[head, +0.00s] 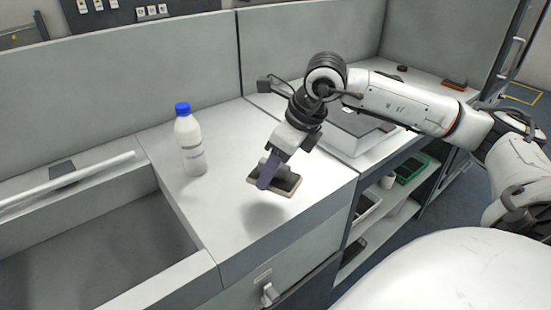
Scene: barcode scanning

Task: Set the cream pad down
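The cream pad (287,192) is a small flat slab with a cream edge, and its top is largely covered by my gripper fingers. My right gripper (274,180) comes in from the right and points down, shut on the pad. The pad is held slightly tilted over the light grey counter (233,232), and a soft shadow lies on the counter below it, so it looks a little above the surface. My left gripper is not in view.
A white bottle with a blue cap (190,140) stands upright on the counter, left of the pad. A sunken sink-like basin (110,255) lies at the left. A grey-white device (352,135) sits behind my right arm. The counter around the pad is clear.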

